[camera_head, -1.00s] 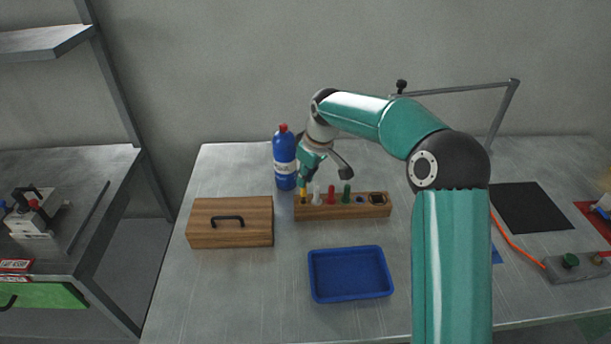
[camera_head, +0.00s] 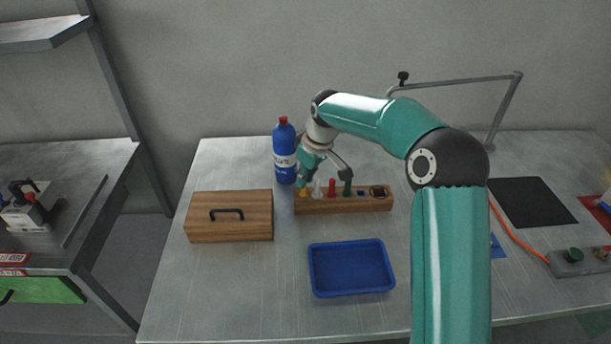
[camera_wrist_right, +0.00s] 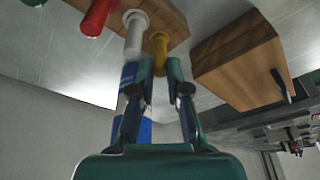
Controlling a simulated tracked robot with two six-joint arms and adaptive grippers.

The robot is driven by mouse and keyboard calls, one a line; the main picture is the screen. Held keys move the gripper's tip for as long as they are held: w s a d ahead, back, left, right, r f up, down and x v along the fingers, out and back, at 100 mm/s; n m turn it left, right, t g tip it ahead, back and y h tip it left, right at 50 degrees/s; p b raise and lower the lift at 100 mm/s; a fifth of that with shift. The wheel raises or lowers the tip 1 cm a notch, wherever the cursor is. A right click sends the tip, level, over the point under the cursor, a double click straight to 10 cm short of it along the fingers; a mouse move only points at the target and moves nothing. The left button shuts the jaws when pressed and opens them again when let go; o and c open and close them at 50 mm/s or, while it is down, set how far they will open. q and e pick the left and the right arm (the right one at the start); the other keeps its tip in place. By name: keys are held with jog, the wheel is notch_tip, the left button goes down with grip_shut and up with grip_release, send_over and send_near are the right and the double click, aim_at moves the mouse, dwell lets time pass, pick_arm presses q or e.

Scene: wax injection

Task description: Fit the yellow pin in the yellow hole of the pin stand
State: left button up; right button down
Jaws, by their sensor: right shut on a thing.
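The pin stand (camera_head: 345,204) is a long wooden block on the bench. It bears a white pin (camera_head: 318,189), a red pin (camera_head: 332,187) and a green pin (camera_head: 347,188). The yellow pin (camera_wrist_right: 159,42) is at the stand's left end in the head view, beside the white pin (camera_wrist_right: 136,35). My right gripper (camera_head: 304,181) is shut on it from above; its fingers (camera_wrist_right: 160,72) flank the pin in the right wrist view. The pin's lower end meets the stand, but the yellow hole is hidden and I cannot tell how deep it sits. My left gripper is out of view.
A blue bottle (camera_head: 285,152) stands close behind the stand's left end. A wooden box with a black handle (camera_head: 230,228) lies to the left. An empty blue tray (camera_head: 351,270) is in front. The bench between box and tray is clear.

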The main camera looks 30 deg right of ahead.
jog(key=shift+f, duration=0.2)
jog(key=c, duration=1.1)
grip_release()
jog(key=shift+r, duration=0.1)
jog(key=v, duration=1.1)
jog(key=shift+r, duration=0.45)
